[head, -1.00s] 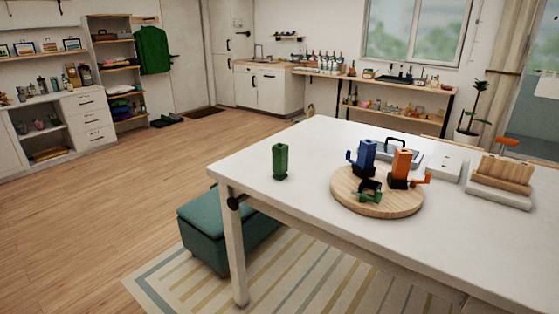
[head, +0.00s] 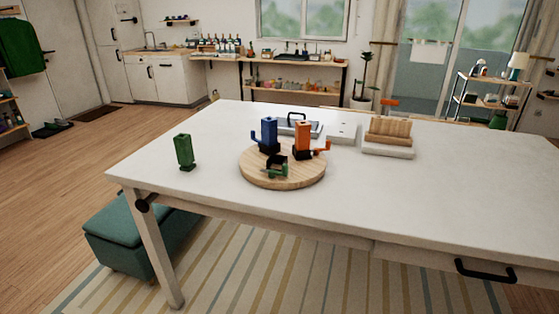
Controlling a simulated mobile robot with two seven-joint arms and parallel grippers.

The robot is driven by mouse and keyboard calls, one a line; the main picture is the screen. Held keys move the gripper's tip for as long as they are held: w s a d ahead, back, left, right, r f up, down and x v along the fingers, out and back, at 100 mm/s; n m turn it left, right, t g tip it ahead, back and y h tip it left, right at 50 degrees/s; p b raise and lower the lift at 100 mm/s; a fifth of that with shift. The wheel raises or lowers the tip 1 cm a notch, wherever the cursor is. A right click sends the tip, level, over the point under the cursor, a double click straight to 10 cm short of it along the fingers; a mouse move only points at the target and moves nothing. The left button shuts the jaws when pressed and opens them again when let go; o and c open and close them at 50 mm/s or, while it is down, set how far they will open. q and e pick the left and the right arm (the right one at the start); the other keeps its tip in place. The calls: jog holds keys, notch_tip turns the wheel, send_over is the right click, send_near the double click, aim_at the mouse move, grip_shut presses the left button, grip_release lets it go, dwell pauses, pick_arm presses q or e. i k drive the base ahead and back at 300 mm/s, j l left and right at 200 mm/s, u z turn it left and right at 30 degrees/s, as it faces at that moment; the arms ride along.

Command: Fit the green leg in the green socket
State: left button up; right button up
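The green leg (head: 184,151) stands upright by itself on the white table (head: 430,210), near its left end. To its right lies a round wooden board (head: 258,177). The green socket (head: 275,171), a small dark and green piece, is at the board's front and looks empty. A blue leg (head: 269,131) and an orange leg (head: 303,135) stand upright in dark sockets at the back of the board. Neither of my grippers shows in the head view.
Behind the board are a grey tray (head: 312,130) with a dark handle and a white box (head: 342,133). A wooden block rack (head: 388,133) stands to their right. The table's right half is clear. A teal bench (head: 125,240) is below the left end.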

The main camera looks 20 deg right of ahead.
aim_at(305, 169)
jog(key=i+j+z, duration=0.1)
jog(key=i+j, duration=0.6)
jog(key=j, duration=0.15)
